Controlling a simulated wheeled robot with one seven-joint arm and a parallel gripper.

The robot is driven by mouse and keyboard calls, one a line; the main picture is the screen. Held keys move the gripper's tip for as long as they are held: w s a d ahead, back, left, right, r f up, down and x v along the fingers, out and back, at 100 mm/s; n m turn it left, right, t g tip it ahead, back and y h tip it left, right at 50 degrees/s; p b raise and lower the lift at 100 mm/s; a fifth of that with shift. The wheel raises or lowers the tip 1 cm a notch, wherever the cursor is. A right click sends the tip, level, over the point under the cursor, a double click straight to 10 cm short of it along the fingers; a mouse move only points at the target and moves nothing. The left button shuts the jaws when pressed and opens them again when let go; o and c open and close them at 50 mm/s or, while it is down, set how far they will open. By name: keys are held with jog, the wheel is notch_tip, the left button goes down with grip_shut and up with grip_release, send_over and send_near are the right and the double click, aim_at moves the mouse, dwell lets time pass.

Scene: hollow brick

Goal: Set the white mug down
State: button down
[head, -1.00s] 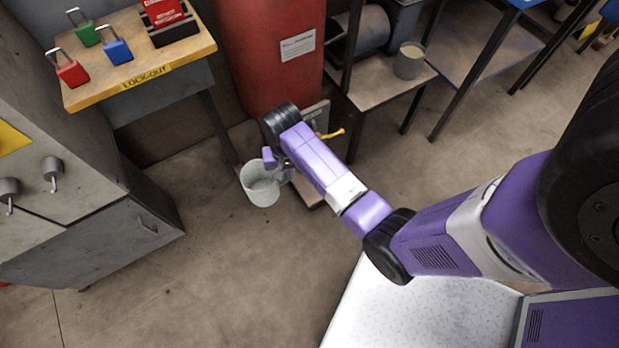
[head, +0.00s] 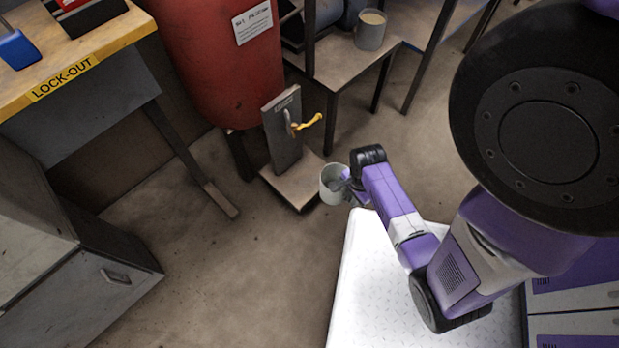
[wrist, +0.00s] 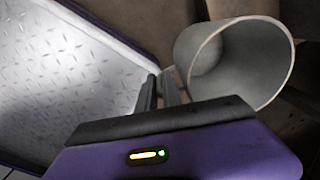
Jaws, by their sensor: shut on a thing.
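The white mug (head: 334,186) is held in the air by my gripper (head: 347,184), with its open mouth facing up in the head view. It looks pale grey in this light. In the wrist view the mug (wrist: 238,62) lies just right of the fingers of my gripper (wrist: 163,88), which are shut at its side. Its handle is mostly hidden by the fingers. Its inside looks empty. I cannot tell its exact height above the floor.
A low stand (head: 290,186) with an upright plate and yellow lever is just left of the mug. A small table (head: 345,82) bearing another mug (head: 371,29) stands behind. The lock-out bench (head: 105,40), red tank (head: 222,75) and grey cabinet (head: 70,265) are left. Open floor (head: 235,270) lies between.

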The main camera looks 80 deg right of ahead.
aim_at(331, 173)
jog(key=w+d+b, duration=0.5)
jog(key=w+d, duration=0.3)
jog(key=w, duration=0.6)
jog(key=f+b, duration=0.2)
jog(key=f, duration=0.1)
jog(key=f+b, duration=0.2)
jog(key=f, duration=0.2)
jog(key=shift+s+d, duration=0.15)
jog(key=shift+s, duration=0.05)
jog(key=shift+w+d+f+b, duration=0.1)
jog(key=shift+b, duration=0.2)
jog(key=c, duration=1.5)
grip_release()
